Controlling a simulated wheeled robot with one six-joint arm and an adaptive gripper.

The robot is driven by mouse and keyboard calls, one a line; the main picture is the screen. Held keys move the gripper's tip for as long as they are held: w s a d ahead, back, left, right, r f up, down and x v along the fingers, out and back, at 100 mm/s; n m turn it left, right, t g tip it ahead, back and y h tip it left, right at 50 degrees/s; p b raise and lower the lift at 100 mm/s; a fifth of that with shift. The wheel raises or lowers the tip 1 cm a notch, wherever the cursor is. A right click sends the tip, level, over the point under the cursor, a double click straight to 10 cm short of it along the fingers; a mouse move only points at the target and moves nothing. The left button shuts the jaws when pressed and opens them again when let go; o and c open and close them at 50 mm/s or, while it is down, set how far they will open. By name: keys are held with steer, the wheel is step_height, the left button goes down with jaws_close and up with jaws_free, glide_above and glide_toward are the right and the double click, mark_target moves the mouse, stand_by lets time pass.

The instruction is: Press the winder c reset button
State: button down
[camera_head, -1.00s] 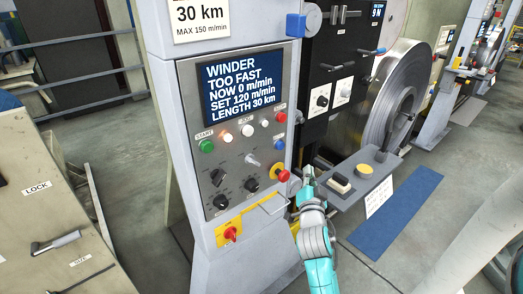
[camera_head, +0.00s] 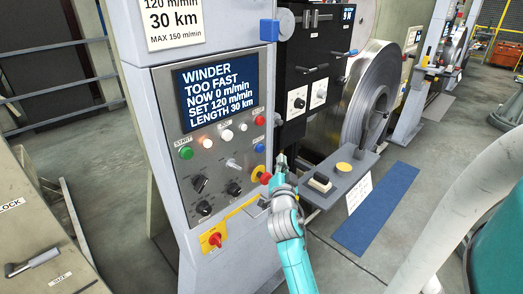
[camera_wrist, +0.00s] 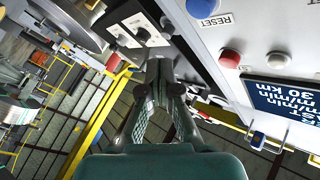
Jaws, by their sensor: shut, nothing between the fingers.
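The reset button is a blue round button (camera_head: 259,148) on the right side of a grey control panel (camera_head: 170,100). In the wrist view the blue button (camera_wrist: 201,9) sits at the top edge beside a RESET label. No letter C is legible on the panel. My gripper (camera_head: 281,160) is shut and empty, just right of and slightly below the blue button in the head view. In the wrist view my gripper (camera_wrist: 164,68) points past the panel's edge, apart from the button. The panel's screen (camera_head: 217,93) reads "WINDER TOO FAST".
A red button (camera_head: 259,121) is above the blue one, and a red emergency knob (camera_head: 265,177) below it. A green START button (camera_head: 186,153) is at left. A small shelf (camera_head: 338,180) juts out at right, before a steel coil (camera_head: 367,95).

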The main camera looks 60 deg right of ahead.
steer(key=shift+w+d, duration=0.25)
steer(key=shift+w, duration=0.65)
steer(key=shift+w+d, duration=0.2)
steer(key=shift+w, duration=0.7)
steer(key=shift+w+d, duration=0.25)
steer(key=shift+w, duration=0.65)
steer(key=shift+w, duration=0.2)
steer(key=shift+w+d, duration=0.1)
steer(key=shift+w, duration=0.1)
steer(key=shift+w+d, duration=0.1)
steer(key=shift+w, duration=0.55)
steer(key=shift+s, duration=0.1)
stand_by(0.5)
steer(key=shift+s+a, duration=0.25)
steer(key=shift+s, duration=0.7)
steer(key=s, duration=0.2)
steer(key=s+a, duration=0.1)
steer(key=s, duration=0.2)
